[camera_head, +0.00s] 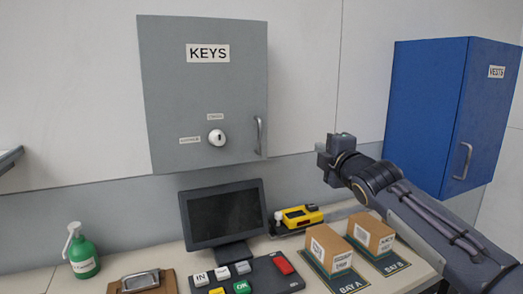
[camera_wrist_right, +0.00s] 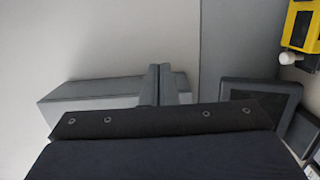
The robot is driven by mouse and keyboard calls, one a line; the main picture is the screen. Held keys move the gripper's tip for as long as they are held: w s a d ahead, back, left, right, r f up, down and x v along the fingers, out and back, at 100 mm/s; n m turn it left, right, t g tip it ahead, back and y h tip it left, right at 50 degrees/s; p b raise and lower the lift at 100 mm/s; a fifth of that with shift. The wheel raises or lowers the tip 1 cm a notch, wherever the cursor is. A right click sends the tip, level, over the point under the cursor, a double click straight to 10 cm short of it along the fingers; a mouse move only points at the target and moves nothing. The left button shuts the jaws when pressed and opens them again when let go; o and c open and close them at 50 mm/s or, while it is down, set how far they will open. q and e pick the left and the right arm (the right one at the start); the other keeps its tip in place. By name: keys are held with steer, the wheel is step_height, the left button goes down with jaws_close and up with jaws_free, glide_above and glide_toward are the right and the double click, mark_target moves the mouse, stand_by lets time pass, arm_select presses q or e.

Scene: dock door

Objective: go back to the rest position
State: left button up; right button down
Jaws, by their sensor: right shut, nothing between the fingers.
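My right arm comes in from the right in the head view. Its gripper (camera_head: 330,155) is up in front of the wall, right of the grey KEYS cabinet (camera_head: 180,110) and apart from it. In the right wrist view the two fingers (camera_wrist_right: 160,85) are pressed together with nothing between them. The grey cabinet (camera_wrist_right: 75,97) shows behind them. My left gripper is not in view.
The blue VESTS cabinet (camera_head: 430,110) hangs behind my right arm. Below are a monitor (camera_head: 224,214), a yellow device (camera_head: 300,215), boxes on BAY A (camera_head: 330,245) and BAY B (camera_head: 371,233), a button panel (camera_head: 262,272), a clipboard (camera_head: 153,283) and a green bottle (camera_head: 83,257).

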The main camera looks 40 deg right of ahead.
steer(key=s+a+f+m+g+y, duration=0.2)
steer(key=s+a+f+m+y, duration=0.1)
steer(key=a+f, duration=0.5)
steer(key=s+a+f+m+g+y, duration=0.3)
steer(key=a+f+m, duration=0.1)
steer(key=a+f, duration=0.4)
steer(key=s+a+f+m+g+y, duration=0.2)
steer(key=s+a+f+m+y, duration=0.1)
steer(key=a+f, duration=0.5)
steer(key=shift+a+f+m+g+p, duration=0.2)
steer(key=shift+a+m, duration=0.15)
steer(key=shift+a, duration=0.6)
steer(key=shift+a+f+m+g+p, duration=0.15)
steer(key=shift+a+m, duration=0.2)
steer(key=shift+a, duration=0.55)
steer(key=s+a+f+m+g+y, duration=0.2)
steer(key=s+a+f+m+g, duration=0.1)
steer(key=s+a+f, duration=0.3)
steer(key=shift+s+a+y, duration=0.3)
steer(key=shift+a, duration=0.45)
